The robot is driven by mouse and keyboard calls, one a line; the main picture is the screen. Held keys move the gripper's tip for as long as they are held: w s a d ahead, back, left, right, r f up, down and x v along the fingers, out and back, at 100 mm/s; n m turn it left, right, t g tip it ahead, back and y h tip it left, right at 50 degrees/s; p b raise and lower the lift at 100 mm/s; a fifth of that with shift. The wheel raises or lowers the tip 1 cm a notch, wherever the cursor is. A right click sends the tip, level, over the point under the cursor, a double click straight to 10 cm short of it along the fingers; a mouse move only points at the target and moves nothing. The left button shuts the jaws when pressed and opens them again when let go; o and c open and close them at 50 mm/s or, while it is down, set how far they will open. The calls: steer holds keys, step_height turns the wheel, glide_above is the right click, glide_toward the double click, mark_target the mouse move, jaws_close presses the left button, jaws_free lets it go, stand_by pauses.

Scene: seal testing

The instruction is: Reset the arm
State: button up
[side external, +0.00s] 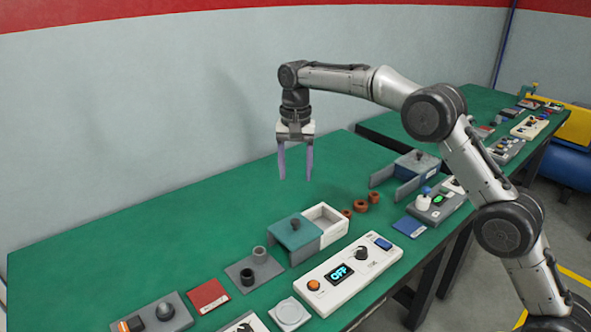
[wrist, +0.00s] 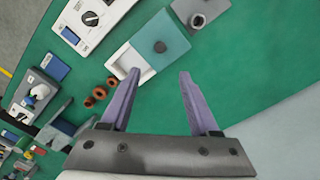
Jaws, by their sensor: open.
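My gripper (side external: 295,178) hangs pointing down above the green table, with its two purple fingers apart and nothing between them. In the wrist view, my gripper (wrist: 157,75) is also open and empty. Below it and a little to the right in the side view is a box (side external: 325,222) with a teal sliding lid (side external: 292,231) that has a dark knob. The lid sits to the left, leaving the white compartment partly uncovered. The box also shows in the wrist view (wrist: 128,60). The gripper is clear of the box and the table.
A white control panel (side external: 345,272) reads OFF in front of the box. Several brown rings (side external: 361,206) lie right of it. A grey holder with two cylinders (side external: 254,272) and a red block (side external: 208,296) stand left. The back of the green table (side external: 190,215) is clear.

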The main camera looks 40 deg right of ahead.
steer(key=s+d+r+t, duration=0.3)
steer(key=s+r, duration=1)
steer(key=r, duration=0.4)
steer(key=s+n+t, duration=0.2)
steer(key=s, duration=1.1)
steer(key=s+d+f+n, duration=0.1)
steer(key=s+f+n, duration=0.6)
steer(key=s+f, duration=0.6)
steer(key=shift+s+t, duration=0.3)
steer(key=shift+d, duration=0.1)
